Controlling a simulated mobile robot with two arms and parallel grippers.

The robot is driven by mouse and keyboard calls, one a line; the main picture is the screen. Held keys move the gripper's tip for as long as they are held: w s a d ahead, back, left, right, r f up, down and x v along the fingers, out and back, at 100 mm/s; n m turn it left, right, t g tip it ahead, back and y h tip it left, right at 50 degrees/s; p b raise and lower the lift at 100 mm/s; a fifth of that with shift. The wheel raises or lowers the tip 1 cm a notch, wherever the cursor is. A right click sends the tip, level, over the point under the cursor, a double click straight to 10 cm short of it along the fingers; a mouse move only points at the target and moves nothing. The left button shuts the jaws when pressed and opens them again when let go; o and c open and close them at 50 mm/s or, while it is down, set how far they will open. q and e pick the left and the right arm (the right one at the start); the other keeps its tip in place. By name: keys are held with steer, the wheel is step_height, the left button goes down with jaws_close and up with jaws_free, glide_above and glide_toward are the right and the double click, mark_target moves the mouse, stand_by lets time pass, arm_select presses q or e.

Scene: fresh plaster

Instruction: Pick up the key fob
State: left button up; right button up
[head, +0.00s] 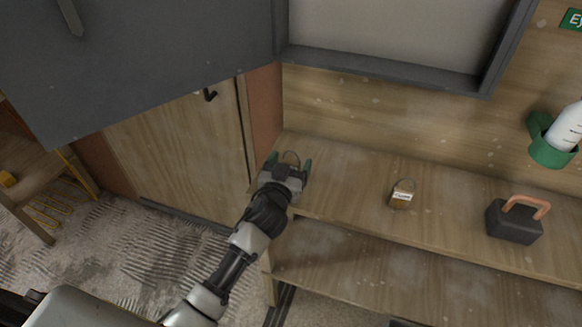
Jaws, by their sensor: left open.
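My left gripper (289,163) is at the left end of the wooden shelf, its two green-tipped fingers apart. A small thing with a thin ring or loop (291,157) shows between the fingertips, apparently on the shelf. The gripper hides most of it, and I cannot tell for sure whether it is the key fob. A small tan tagged item with a thin loop and a white label (402,196) lies farther right on the shelf, apart from the gripper. My right gripper is not in view.
The wooden shelf (345,190) has free room between these items. A dark box with an orange handle (514,221) stands at the right. A white bottle (567,128) sits in a green wall holder (550,151). A grey open cabinet door (150,60) hangs above left.

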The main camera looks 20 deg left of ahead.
arm_select(q)
steer(key=shift+w, duration=0.15)
steer(key=c, duration=1)
